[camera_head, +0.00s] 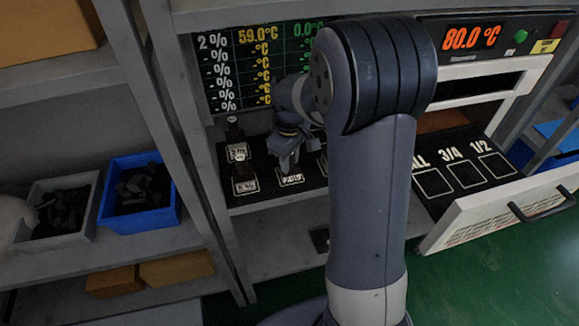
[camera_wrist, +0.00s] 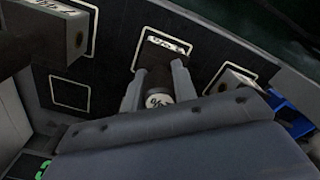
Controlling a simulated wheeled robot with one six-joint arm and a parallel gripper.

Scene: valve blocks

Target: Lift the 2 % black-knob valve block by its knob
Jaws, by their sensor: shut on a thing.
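My gripper (camera_head: 287,158) is over the black board under the display and hides most of what it holds. In the wrist view, my gripper (camera_wrist: 157,92) is shut with a dark knob-like piece and a white-marked valve block (camera_wrist: 158,98) between its fingers. A "%" sign shows on it, but I cannot read its number surely. It is in front of a white-outlined, labelled square (camera_wrist: 163,44). I cannot tell whether it is clear of the board. Two other valve blocks, one behind (camera_head: 236,150) and one in front (camera_head: 244,182), stand to the left of my gripper.
The display (camera_head: 258,65) reads 2 % and 59.0°C in its top row. A blue bin (camera_head: 140,220) and a grey bin (camera_head: 60,236) of dark lumps stand at left. An oven showing 80.0°C (camera_head: 470,38) has its drawer (camera_head: 500,215) pulled out at right.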

